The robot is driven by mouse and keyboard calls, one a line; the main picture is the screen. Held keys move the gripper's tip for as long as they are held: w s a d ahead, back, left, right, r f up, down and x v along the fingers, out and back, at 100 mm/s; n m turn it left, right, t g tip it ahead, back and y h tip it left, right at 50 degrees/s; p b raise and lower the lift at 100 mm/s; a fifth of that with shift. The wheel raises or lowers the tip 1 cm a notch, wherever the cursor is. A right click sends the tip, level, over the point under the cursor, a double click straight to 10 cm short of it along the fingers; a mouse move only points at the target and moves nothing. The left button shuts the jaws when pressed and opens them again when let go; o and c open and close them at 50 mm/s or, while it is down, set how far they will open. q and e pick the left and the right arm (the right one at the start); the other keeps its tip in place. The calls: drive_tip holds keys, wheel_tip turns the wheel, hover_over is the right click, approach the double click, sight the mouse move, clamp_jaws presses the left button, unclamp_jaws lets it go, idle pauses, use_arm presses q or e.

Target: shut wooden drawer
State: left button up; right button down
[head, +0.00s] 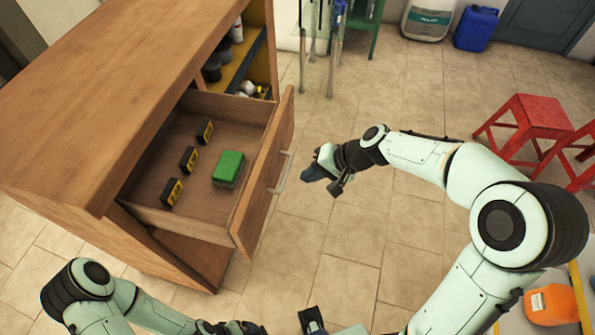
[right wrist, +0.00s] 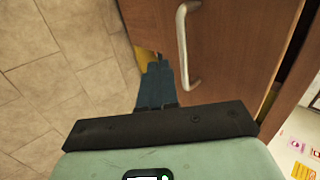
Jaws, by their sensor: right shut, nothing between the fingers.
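The wooden drawer (head: 265,180) stands pulled out of the wooden cabinet (head: 95,80), its inside open to view. A pale bar handle (head: 283,172) is on its front; it also shows in the right wrist view (right wrist: 184,45). My right gripper (head: 308,174) is shut and empty, just in front of the drawer front near the handle. In the right wrist view its dark blue fingers (right wrist: 157,82) are beside the handle, not around it; I cannot tell whether they touch the front. My left arm enters at the bottom left; its gripper is mostly cut off at the bottom edge.
Inside the drawer lie a green block (head: 228,168) and three black-and-yellow boxes (head: 190,159). An open shelf with containers (head: 236,65) is behind it. Red stools (head: 525,125) stand at the right. The tiled floor before the drawer is clear.

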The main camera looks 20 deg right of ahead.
use_arm(q)
drive_tip(key=shift+w+r+p, duration=0.2)
drive_tip(key=shift+r+p, duration=0.1)
drive_tip(key=shift+r, duration=0.15)
use_arm(e)
drive_tip(key=shift+w+a+f, duration=0.1)
drive_tip(key=shift+w+a, duration=0.4)
drive_tip(key=shift+a, duration=0.25)
drive_tip(key=shift+w+a+f, duration=0.1)
drive_tip(key=shift+w+a, duration=0.35)
drive_tip(key=shift+a, duration=0.25)
